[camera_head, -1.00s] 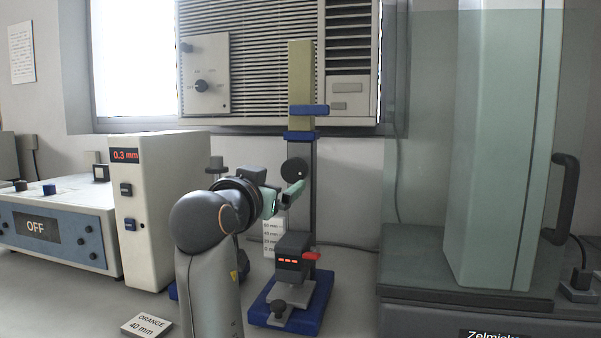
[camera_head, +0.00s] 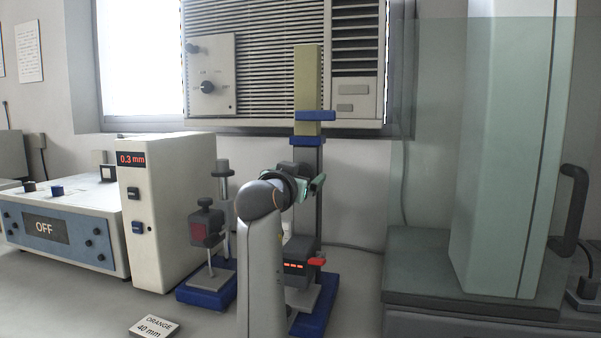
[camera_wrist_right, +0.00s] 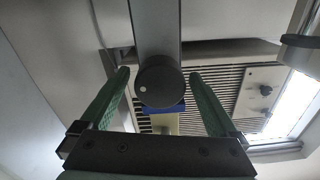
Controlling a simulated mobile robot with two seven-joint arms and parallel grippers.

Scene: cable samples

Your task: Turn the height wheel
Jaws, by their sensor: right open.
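The height wheel is a dark round knob with a white dot. In the right wrist view the height wheel (camera_wrist_right: 160,82) sits on the grey column, between my two green fingers. My right gripper (camera_wrist_right: 158,88) is open, with a finger on each side of the wheel and gaps visible; I cannot tell how far the tips reach in depth. In the head view my right gripper (camera_head: 311,187) is in front of the upright column (camera_head: 320,215), and my arm hides the wheel. The stand's blue base (camera_head: 316,317) shows partly behind my arm. My left gripper is not in view.
A second stand with a blue base (camera_head: 207,291) is left of my arm. Further left are a white unit reading 0.3 mm (camera_head: 160,215) and a box marked OFF (camera_head: 62,228). An ORANGE 40 mm label (camera_head: 153,327) lies in front.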

